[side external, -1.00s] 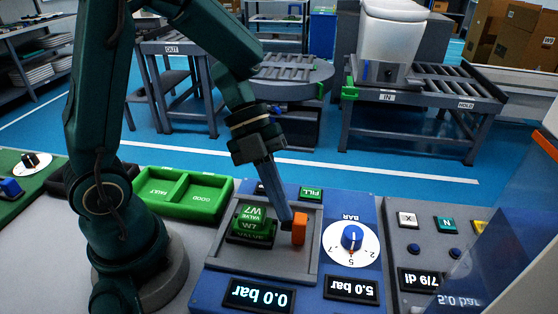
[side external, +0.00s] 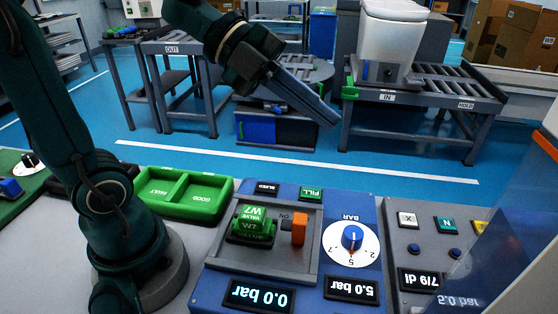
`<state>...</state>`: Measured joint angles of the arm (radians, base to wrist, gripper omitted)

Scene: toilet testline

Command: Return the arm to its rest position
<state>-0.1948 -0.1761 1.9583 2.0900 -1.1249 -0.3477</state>
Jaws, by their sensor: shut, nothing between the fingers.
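My gripper (side external: 333,120) is up in the air above and behind the blue test panel, pointing down to the right. Its fingers are shut with nothing between them. My arm (side external: 75,130) rises from its base at the left of the bench. Below the gripper, the green valve W7 (side external: 251,224) sits in the grey recessed tray (side external: 262,262) of the panel. An orange lever (side external: 299,229) stands upright next to it, by the ON mark. The gripper is apart from both.
A blue dial (side external: 352,237) and displays reading 0.0 bar (side external: 258,296) and 5.0 bar (side external: 352,289) are on the panel. A green two-part tray (side external: 183,194) lies left. A white tank (side external: 390,40) stands on the IN conveyor behind. Air above the panel is free.

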